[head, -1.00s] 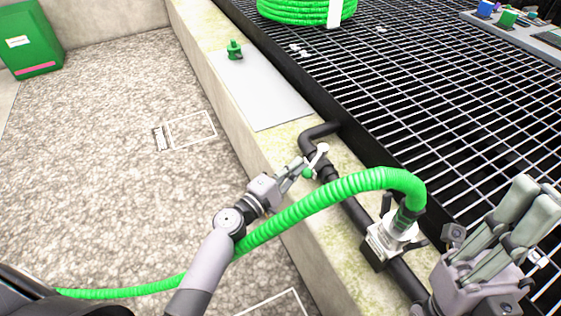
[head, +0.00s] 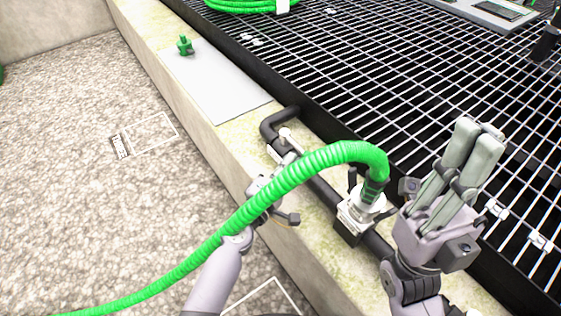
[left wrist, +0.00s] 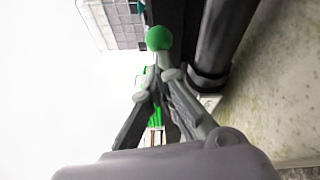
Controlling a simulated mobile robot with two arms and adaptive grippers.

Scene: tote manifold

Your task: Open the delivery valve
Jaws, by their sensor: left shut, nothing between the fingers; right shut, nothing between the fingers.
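The delivery valve has a pale lever (head: 286,134) on the black pipe (head: 268,130) along the concrete ledge. A green ball knob (left wrist: 159,38) shows in the left wrist view, just beyond my fingertips; I cannot tell whether they touch. My left gripper (head: 290,158) is shut and empty beside the valve, partly hidden behind the green hose. Its closed fingers also show in the left wrist view (left wrist: 163,78). My right gripper (head: 480,128) is shut and empty, raised over the grating at the right.
The green ribbed hose (head: 312,163) arches over my left gripper to a metal coupling (head: 360,208) on the pipe. Black grating (head: 400,80) lies beyond the ledge. A grey plate (head: 215,88) and a small green fitting (head: 184,45) are farther back.

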